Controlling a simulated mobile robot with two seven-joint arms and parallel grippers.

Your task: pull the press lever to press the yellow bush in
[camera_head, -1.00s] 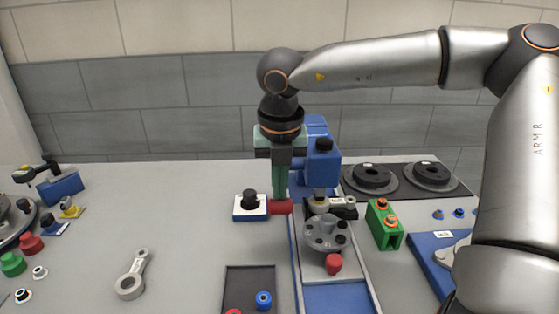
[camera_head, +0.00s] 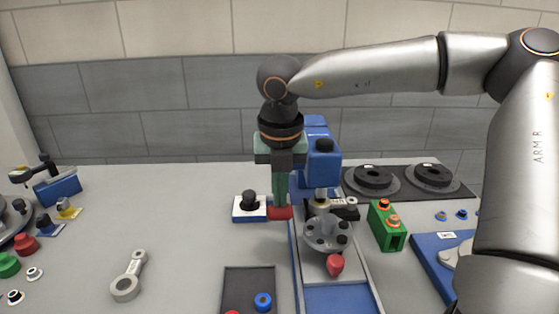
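The blue press (camera_head: 322,161) stands right of centre with a grey ram (camera_head: 320,194) pointing down. A small yellowish piece, probably the yellow bush (camera_head: 320,205), shows under the ram; how deep it sits is too small to tell. The press lever's red grip (camera_head: 281,213) is at the left of the press; the rest of the lever is mostly hidden. My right gripper (camera_head: 281,208) points down with its green fingers at the red grip. The fingers overlap in this view and appear shut on the grip. My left gripper is not in view.
A grey round fixture with a red knob (camera_head: 335,265) stands before the press. A white and blue block with a black knob (camera_head: 249,205) is close left of the gripper. A green block (camera_head: 387,226) is at right, a dark tray (camera_head: 240,282) in front.

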